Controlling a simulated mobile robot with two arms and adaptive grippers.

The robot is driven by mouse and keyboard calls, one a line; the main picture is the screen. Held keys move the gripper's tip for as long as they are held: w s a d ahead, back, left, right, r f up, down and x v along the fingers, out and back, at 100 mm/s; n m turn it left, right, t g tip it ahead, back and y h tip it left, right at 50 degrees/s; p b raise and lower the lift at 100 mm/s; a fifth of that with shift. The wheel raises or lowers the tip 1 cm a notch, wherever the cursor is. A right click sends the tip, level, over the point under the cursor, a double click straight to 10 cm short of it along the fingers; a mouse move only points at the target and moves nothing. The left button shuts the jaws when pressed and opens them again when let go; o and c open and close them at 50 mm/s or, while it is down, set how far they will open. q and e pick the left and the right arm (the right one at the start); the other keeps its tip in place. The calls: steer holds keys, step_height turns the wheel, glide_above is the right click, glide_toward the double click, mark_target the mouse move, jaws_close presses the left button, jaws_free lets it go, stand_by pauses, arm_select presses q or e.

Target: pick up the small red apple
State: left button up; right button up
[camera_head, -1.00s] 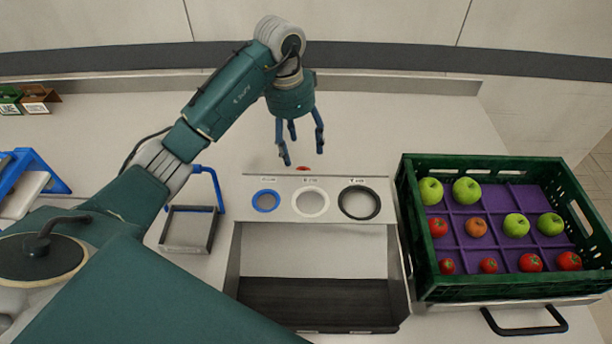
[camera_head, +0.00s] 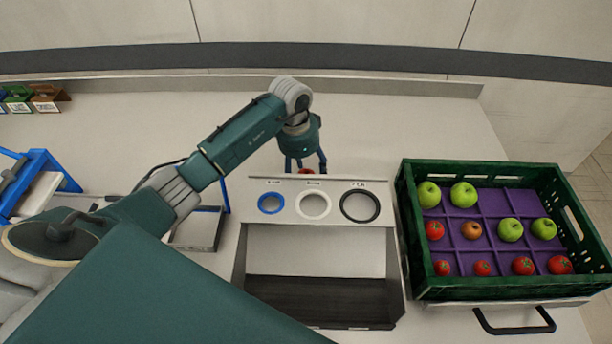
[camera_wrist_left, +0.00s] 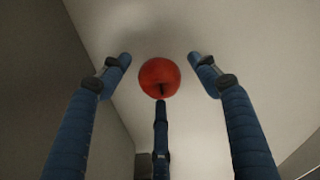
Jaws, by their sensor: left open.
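A small red apple (camera_wrist_left: 159,78) lies on the worktop behind the sizing panel. In the head view only a little of the apple (camera_head: 306,171) shows between the fingers and above the panel's back edge. My left gripper (camera_head: 306,166) points down over it, with its fingertips partly hidden behind the panel. In the left wrist view my left gripper (camera_wrist_left: 160,75) is open, with its blue fingers spread around the apple. Gaps show between the apple and the two side fingers; whether the middle finger touches it I cannot tell. My right gripper is not in view.
The sizing panel (camera_head: 335,182) with blue, white and black rings stands directly in front of the gripper. A green crate (camera_head: 480,287) of apples and tomatoes is at the right. A small grey tray (camera_head: 214,232) stands left of the panel. The worktop behind is clear.

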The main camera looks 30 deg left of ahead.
arm_select(q)
steer(key=c, duration=1.2)
